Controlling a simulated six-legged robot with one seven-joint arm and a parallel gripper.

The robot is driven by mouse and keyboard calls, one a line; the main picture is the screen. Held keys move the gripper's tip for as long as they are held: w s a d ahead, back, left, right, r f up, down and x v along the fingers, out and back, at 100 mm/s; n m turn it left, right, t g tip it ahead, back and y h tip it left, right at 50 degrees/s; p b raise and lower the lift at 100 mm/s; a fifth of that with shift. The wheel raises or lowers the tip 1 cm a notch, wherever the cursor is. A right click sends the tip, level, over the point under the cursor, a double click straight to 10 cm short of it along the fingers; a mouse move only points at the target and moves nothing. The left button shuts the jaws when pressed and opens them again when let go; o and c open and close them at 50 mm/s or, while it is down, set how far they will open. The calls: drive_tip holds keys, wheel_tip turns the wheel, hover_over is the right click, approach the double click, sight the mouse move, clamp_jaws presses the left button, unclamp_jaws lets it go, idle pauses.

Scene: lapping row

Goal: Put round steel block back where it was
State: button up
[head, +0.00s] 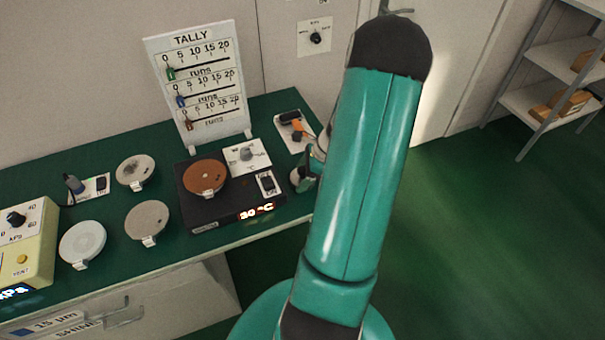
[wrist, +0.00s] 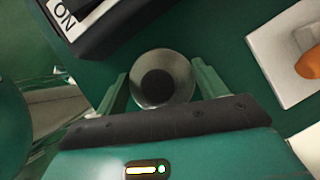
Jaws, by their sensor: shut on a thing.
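The round steel block (wrist: 158,82) shows in the wrist view as a grey metal disc with a dark round centre. My gripper (wrist: 161,88) has one green finger on each side of it and is shut on it. Green bench top shows around the block, but I cannot tell whether it touches the bench. In the head view my gripper (head: 306,172) is at the right end of the bench, just right of the black hot plate unit (head: 210,209), partly hidden by my arm. The block is not clear in that view.
A brown disc (head: 205,176) lies on the hot plate. A white plate (wrist: 283,50) with an orange-handled tool (wrist: 309,62) lies close to the right.

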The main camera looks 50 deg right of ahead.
drive_tip(key=o, duration=1.8)
drive_tip(key=shift+f, duration=0.15)
drive_tip(key=shift+o, duration=0.2)
drive_tip(key=v, duration=1.2)
drive_tip(key=w+a+r+n+g+h, duration=0.1)
drive_tip(key=w+a+r+n, duration=0.3)
drive_tip(key=a+r+n, duration=0.45)
drive_tip(key=w+a+r+n+g+h, duration=0.1)
drive_tip(key=w+a+r+n, duration=0.4)
drive_tip(key=a, duration=0.7)
drive_tip(key=s+a+r+n+t, duration=0.1)
drive_tip(key=s+a+r+n, duration=0.2)
drive_tip(key=a+n, duration=0.4)
drive_tip(key=s+a+r+n+t+h, duration=0.1)
drive_tip(key=s+a+r+n, duration=0.3)
drive_tip(key=a+n, duration=0.4)
drive_tip(key=a, duration=0.4)
drive_tip(key=shift+r+t+h, duration=0.3)
drive_tip(key=shift+r+t, duration=0.05)
drive_tip(key=shift+t, duration=0.05)
